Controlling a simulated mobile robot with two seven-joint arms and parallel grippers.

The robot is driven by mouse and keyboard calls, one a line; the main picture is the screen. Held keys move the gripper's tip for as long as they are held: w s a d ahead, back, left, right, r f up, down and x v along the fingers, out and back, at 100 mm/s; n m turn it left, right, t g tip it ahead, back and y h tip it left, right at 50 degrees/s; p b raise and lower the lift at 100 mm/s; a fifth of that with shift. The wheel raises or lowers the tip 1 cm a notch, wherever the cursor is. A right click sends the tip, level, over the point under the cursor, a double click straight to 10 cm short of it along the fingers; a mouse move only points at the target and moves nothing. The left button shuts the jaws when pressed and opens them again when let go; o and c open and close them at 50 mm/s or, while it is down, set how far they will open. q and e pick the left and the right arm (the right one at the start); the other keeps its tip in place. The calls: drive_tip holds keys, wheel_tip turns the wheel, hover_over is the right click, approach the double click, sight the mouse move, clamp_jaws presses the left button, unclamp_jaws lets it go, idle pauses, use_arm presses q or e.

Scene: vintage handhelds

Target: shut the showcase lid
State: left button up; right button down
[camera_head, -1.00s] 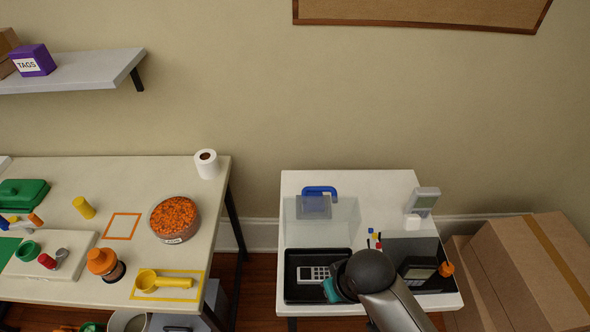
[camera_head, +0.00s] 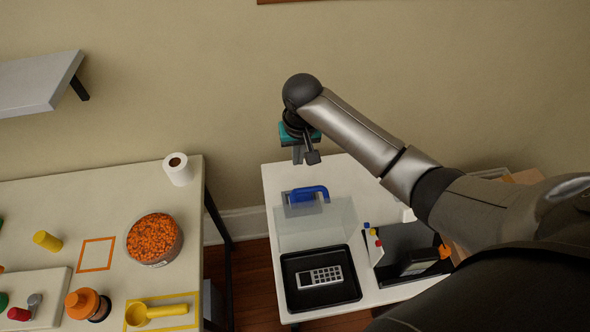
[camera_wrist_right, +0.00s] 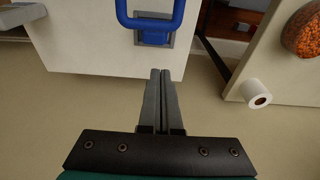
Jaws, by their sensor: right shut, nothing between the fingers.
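The showcase is a black tray (camera_head: 295,298) with a pale keypad handheld (camera_head: 319,276) lying in it. Its see-through lid (camera_head: 335,222) stands open at the tray's back side. A blue handle (camera_head: 307,194) is on the lid's far part; it also shows at the top of the wrist view (camera_wrist_right: 150,22). My right gripper (camera_head: 306,158) is beyond the handle, near the table's back edge, apart from it. In the wrist view its fingers (camera_wrist_right: 160,73) are together and empty, pointing towards the handle. My left gripper is out of view.
A black bin (camera_head: 385,275) with a dark handheld stands right of the tray, partly behind my right arm. A second table (camera_head: 100,205) on the left holds an orange-filled tin (camera_head: 154,238), a paper roll (camera_head: 177,169) and a yellow scoop (camera_head: 160,312). A floor gap separates the tables.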

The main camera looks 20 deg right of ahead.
drive_tip(key=f, duration=0.3)
drive_tip(key=f+b, duration=0.1)
drive_tip(key=f, duration=0.2)
drive_tip(key=w+f+b, duration=0.1)
drive_tip(key=f, duration=0.2)
drive_tip(key=shift+w+d+f, duration=0.1)
drive_tip(key=shift+d+f, duration=0.1)
drive_tip(key=shift+f, duration=0.15)
use_arm(q)
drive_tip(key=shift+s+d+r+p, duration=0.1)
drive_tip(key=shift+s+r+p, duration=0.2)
drive_tip(key=shift+p, duration=1)
use_arm(e)
drive_tip(key=shift+s+a+r, duration=0.2)
drive_tip(key=shift+s+r, duration=0.3)
drive_tip(key=shift+s, duration=0.35)
drive_tip(key=shift+s+a+r, duration=0.2)
drive_tip(key=shift+s+r, duration=0.3)
drive_tip(key=shift+s, duration=0.35)
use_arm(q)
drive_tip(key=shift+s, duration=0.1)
use_arm(e)
drive_tip(key=shift+w, duration=0.1)
